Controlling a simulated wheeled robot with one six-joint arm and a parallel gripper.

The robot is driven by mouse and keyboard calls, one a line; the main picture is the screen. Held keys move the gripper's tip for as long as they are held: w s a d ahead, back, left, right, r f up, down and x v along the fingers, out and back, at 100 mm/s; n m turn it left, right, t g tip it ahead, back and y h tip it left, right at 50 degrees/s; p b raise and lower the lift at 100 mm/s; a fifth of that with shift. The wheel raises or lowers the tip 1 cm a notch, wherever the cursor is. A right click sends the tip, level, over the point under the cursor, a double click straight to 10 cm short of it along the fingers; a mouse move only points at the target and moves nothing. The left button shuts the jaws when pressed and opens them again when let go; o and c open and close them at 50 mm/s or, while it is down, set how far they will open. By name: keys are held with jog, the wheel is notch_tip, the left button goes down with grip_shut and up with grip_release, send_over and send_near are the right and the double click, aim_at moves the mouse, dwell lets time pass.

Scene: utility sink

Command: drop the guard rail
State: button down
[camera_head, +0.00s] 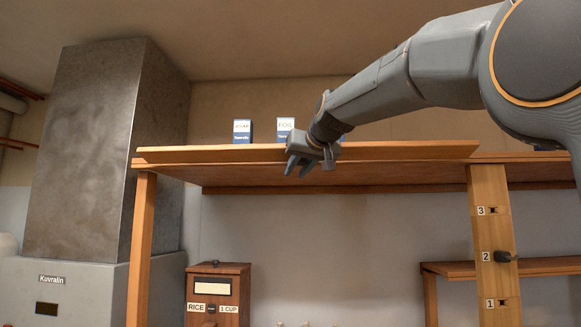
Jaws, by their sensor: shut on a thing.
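The guard rail (210,155) appears to be the long wooden strip along the front edge of the high shelf, running from the left post to near the numbered post. My gripper (299,165) is at the rail's front near its middle, fingers pointing down and left. It is shut on the rail, though the fingers' contact is small and partly hidden by the wrist. The rail still lies along the shelf's front edge.
Two small boxes (242,131) (285,128) stand on the shelf behind the rail. A post (490,235) marked 1, 2, 3 carries a dark peg (505,257) at 2. A rice dispenser (232,290) stands below. A grey hood (100,150) rises at left.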

aim_at(304, 159)
jog(key=shift+r, duration=0.1)
jog(key=c, duration=1.5)
grip_release()
jog(key=shift+b+v, duration=1.7)
jog(key=shift+v, duration=2.2)
jog(key=shift+s+d, duration=0.1)
jog(key=shift+s, duration=0.05)
jog(key=shift+s+f+b+v, duration=0.1)
jog(key=shift+f+b+v, duration=0.3)
jog(key=shift+v, duration=1)
jog(key=shift+s+f+b+v, duration=0.15)
jog(key=shift+b+v, duration=0.4)
jog(key=shift+v, duration=0.85)
jog(key=shift+s+f+b+v, duration=0.1)
jog(key=shift+f+b+v, duration=0.3)
jog(key=shift+v, duration=1.05)
